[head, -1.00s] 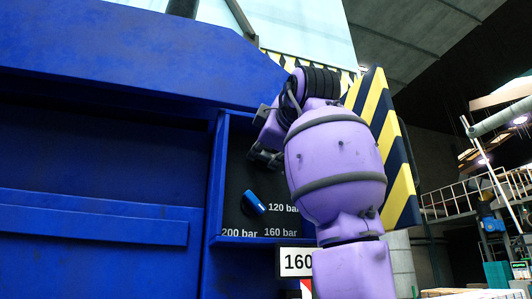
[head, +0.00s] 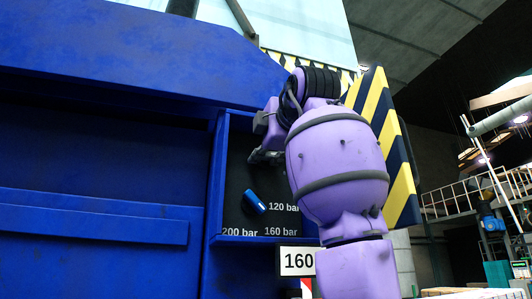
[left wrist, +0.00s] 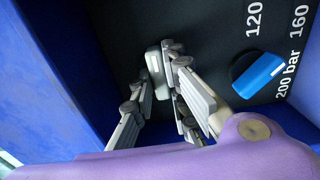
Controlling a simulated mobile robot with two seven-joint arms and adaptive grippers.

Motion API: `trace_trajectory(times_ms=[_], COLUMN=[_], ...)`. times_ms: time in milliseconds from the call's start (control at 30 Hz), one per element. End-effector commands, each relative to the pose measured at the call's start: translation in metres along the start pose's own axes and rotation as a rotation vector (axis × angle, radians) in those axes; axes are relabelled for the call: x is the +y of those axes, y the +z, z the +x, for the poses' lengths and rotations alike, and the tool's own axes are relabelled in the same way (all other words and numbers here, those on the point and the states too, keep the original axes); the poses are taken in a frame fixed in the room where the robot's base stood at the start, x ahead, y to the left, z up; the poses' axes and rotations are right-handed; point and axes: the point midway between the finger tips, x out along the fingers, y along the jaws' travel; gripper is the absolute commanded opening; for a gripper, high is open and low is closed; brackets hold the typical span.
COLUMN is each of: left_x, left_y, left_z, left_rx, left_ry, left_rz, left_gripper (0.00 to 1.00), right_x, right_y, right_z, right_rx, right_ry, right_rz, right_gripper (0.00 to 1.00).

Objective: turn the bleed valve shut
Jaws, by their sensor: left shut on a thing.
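My left gripper (head: 264,157) is at the dark panel inside the blue recess, above the blue knob. In the left wrist view, its grey fingers (left wrist: 162,88) are closed around a light grey handle (left wrist: 155,70), which looks to be the bleed valve. The fingers hide part of the handle, and how far it is turned is hard to tell. In the head view the handle is hidden by the gripper and my purple arm. My right gripper is in neither view.
A blue selector knob (head: 255,202) sits below the gripper among the 120, 160 and 200 bar labels. It also shows in the left wrist view (left wrist: 258,74). Blue recess walls (head: 216,180) stand close beside the gripper. A "160" sign (head: 298,262) and a striped panel (head: 396,150) flank my arm.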

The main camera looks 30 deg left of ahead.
Motion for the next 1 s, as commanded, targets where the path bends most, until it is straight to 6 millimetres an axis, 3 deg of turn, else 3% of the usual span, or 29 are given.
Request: trace_trajectory(times_ms=[100, 133, 267, 667, 1000], left_x=[-0.004, -0.004, -0.003, 0.000, 0.000], left_y=[0.002, 0.002, 0.001, 0.001, 0.002], left_z=[0.001, 0.001, 0.001, -0.007, -0.074], left_rx=[0.000, 0.000, 0.000, -0.001, -0.003], left_ry=[-0.010, -0.010, -0.008, -0.001, 0.000], left_rz=[0.001, 0.001, 0.001, 0.000, 0.000], left_gripper=[0.00, 0.17, 0.33, 0.33, 0.33], right_x=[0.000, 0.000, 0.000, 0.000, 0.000], right_y=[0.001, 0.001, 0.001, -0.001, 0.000], right_z=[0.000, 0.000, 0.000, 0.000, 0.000], right_rx=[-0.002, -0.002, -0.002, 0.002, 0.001], right_ry=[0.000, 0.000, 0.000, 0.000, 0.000], right_rz=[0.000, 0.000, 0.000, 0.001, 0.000], right_gripper=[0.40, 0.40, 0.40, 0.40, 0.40])
